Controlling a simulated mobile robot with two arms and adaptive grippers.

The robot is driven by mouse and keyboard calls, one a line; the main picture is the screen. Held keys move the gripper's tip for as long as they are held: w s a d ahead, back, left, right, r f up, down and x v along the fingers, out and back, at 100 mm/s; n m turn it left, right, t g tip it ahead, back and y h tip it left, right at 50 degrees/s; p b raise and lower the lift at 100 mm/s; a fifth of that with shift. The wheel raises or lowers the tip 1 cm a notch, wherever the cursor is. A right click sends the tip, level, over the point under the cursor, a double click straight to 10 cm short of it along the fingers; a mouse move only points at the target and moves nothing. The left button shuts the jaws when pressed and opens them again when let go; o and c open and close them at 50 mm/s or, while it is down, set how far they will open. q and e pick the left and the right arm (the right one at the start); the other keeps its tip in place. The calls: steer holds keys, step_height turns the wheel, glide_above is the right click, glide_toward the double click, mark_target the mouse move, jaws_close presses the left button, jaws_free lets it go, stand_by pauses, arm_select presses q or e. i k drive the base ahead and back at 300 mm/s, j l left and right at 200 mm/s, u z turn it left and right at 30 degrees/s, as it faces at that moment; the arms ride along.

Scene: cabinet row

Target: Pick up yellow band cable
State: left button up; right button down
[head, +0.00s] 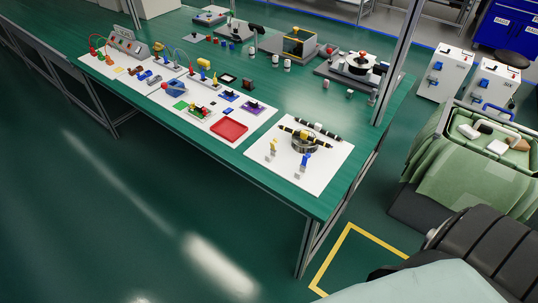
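A dark cable with yellow bands (302,135) lies on the white board at the right end of the green table. It appears to rest across a round dark and metallic part (303,145), but contact is too small to tell. A second dark cable (330,135) lies roughly parallel just behind it, with a small white piece near its middle. Small yellow (273,146) and blue (305,159) upright pieces stand in front. Neither of my grippers shows in the head view, so their state is hidden.
The white board (262,151) sits near the table's (200,140) front right corner, close to a metal post (393,60). A larger board to its left holds a red tray (229,129) and several parts. A green bin (490,150) stands right. The floor in front is clear.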

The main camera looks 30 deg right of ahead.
mark_target(304, 133)
steer(key=l+u, duration=0.2)
steer(key=l, duration=0.6)
steer(key=l+u, duration=0.2)
steer(key=l, duration=0.65)
steer(key=l+u, duration=0.15)
steer(key=l, duration=0.65)
steer(key=k+l+u, duration=0.2)
steer(key=l, duration=0.6)
steer(key=i+j+z, duration=0.1)
steer(key=j+z, duration=0.2)
steer(key=j, duration=0.4)
steer(key=j+z, duration=0.3)
steer(key=j, duration=0.35)
